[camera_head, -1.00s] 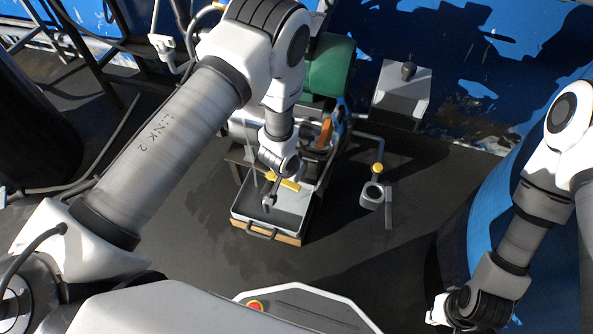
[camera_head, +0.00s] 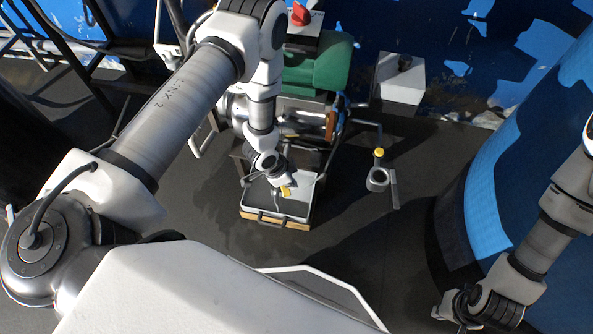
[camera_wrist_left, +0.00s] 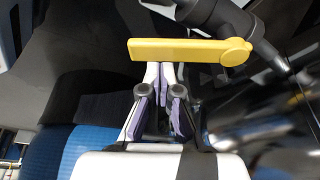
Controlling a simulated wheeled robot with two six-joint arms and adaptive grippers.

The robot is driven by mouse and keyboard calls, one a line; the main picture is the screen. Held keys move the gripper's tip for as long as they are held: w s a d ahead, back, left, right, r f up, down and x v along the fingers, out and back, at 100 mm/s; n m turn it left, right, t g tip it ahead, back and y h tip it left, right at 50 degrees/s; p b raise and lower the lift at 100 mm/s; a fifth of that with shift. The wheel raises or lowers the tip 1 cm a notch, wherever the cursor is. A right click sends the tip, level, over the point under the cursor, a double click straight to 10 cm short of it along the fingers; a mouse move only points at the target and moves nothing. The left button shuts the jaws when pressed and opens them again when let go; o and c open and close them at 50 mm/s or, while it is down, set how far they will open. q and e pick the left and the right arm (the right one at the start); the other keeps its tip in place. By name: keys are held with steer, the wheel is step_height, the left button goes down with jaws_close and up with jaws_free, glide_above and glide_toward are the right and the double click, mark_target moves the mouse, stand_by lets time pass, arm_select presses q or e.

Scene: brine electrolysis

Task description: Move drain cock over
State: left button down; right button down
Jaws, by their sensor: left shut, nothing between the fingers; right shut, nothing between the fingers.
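The drain cock shows as a yellow lever (camera_head: 285,192) above the tray in the head view. In the left wrist view its yellow handle (camera_wrist_left: 180,50) lies crosswise just beyond my fingertips, with its round pivot end at the right on a dark pipe fitting. My left gripper (camera_wrist_left: 158,72) is shut and empty, its tips at or very near the lever's lower edge; contact is unclear. In the head view my left wrist partly hides the cock. My right gripper (camera_head: 447,308) is shut and empty at the lower right, far from the cock.
A shallow tray (camera_head: 248,207) sits below the cock. A green housing (camera_head: 320,65) and pipework stand behind it. A grey box (camera_head: 402,82) with a dark knob and a yellow-topped post (camera_head: 379,154) stand to the right. A blue tank (camera_head: 490,205) is beside my right arm.

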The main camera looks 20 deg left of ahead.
mark_target(282, 188)
arm_select(q)
steer(key=m, duration=0.1)
steer(key=s+a+m, duration=0.1)
steer(key=m+g+p, duration=0.1)
steer(key=m, duration=0.1)
steer(key=shift+s+a+h, duration=0.3)
steer(key=shift+s+a, duration=0.25)
steer(key=shift+a, duration=0.15)
steer(key=shift+w+a+b, duration=0.35)
steer(key=shift+w+b, duration=0.05)
steer(key=shift+w, duration=0.35)
steer(key=shift+a+r, duration=0.2)
steer(key=shift+r, duration=0.3)
steer(key=v, duration=1.1)
steer(key=shift+s+d, duration=0.2)
steer(key=shift+s, duration=0.05)
